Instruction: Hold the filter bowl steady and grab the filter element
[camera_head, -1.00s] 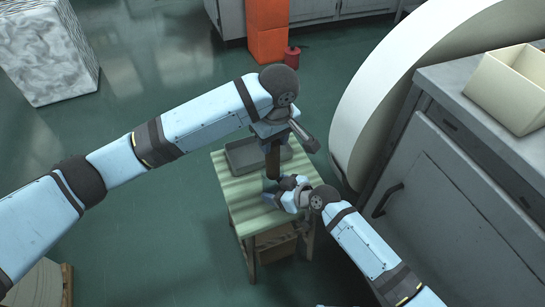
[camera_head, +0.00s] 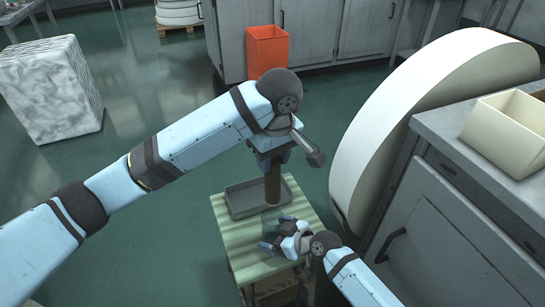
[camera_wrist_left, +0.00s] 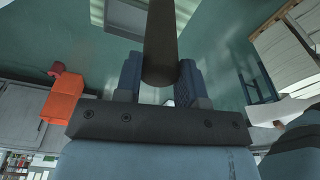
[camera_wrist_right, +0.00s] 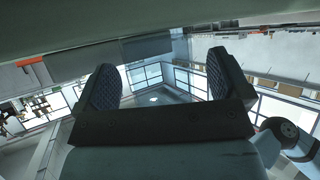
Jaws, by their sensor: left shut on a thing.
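My left gripper (camera_head: 272,158) is shut on a dark brown, rod-like filter element (camera_head: 272,186), which hangs upright above the small table. In the left wrist view the element (camera_wrist_left: 160,45) is between the two fingers (camera_wrist_left: 160,82). My right gripper (camera_head: 277,236) is low over the table's front part, below the element in the picture. Its fingers stand wide apart with nothing between them in the right wrist view (camera_wrist_right: 164,85). I cannot make out the filter bowl in any view.
The small table (camera_head: 242,242) has a green striped top, with a shallow grey tray (camera_head: 237,207) at its back. A large white disc (camera_head: 390,120) and a grey cabinet (camera_head: 450,235) with a cream box (camera_head: 490,130) stand to the right. An orange bin (camera_head: 267,50) stands behind.

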